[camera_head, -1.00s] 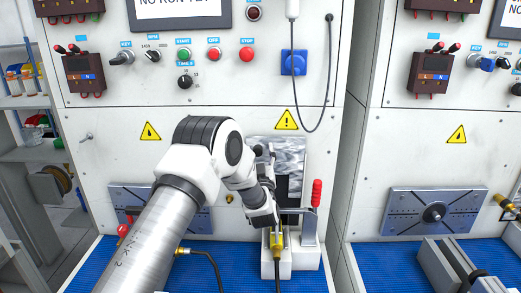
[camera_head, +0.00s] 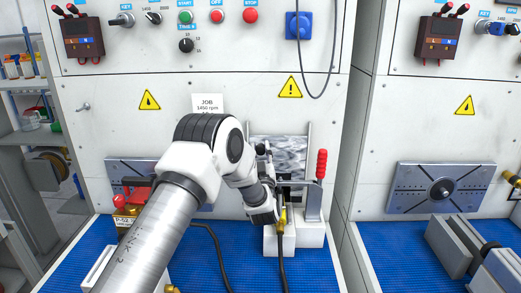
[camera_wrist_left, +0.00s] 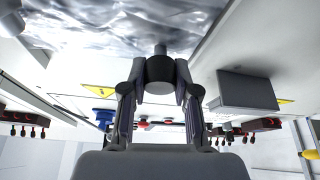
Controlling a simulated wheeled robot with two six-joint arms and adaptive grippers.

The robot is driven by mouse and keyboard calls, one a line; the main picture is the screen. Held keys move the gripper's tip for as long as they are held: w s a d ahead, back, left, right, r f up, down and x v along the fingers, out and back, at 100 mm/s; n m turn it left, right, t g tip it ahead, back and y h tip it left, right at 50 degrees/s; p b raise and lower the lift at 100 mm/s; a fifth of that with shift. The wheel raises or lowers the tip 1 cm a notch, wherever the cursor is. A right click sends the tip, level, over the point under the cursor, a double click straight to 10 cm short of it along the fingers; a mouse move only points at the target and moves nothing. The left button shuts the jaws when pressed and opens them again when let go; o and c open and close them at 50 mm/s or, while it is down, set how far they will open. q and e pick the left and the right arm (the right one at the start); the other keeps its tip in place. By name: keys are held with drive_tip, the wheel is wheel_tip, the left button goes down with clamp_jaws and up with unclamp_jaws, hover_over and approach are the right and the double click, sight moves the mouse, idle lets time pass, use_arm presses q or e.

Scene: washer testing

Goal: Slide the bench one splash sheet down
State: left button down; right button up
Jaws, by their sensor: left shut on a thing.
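The bench one splash sheet (camera_head: 285,150) is a shiny, mottled grey, see-through pane upright against the left bench's white front, below the yellow warning triangle. My left gripper (camera_head: 264,160) reaches up to its left part in the head view. In the left wrist view the two fingers of my left gripper (camera_wrist_left: 160,75) are shut on a dark round knob (camera_wrist_left: 160,68) at the edge of the sheet (camera_wrist_left: 100,25). My left arm hides part of the bench front. My right gripper is not in view.
A red-handled clamp (camera_head: 321,165) and a white block (camera_head: 279,241) with a yellow-ended hose (camera_head: 283,222) stand just below and right of the sheet. A JOB card (camera_head: 208,103) is above my arm. The blue mat (camera_head: 225,262) has free room.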

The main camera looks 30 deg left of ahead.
use_arm(q)
wheel_tip(320, 180, down, 2)
drive_tip(key=shift+f+b, duration=0.25)
drive_tip(key=shift+b, duration=0.2)
drive_tip(key=c, duration=0.9)
unclamp_jaws()
drive_tip(key=shift+c, duration=0.2)
drive_tip(key=shift+o, duration=0.5)
drive_tip(key=shift+w+a+f, duration=0.15)
drive_tip(key=shift+w+f, duration=0.1)
drive_tip(key=shift+w, duration=0.05)
drive_tip(key=v, duration=1.2)
drive_tip(key=shift+r, duration=0.1)
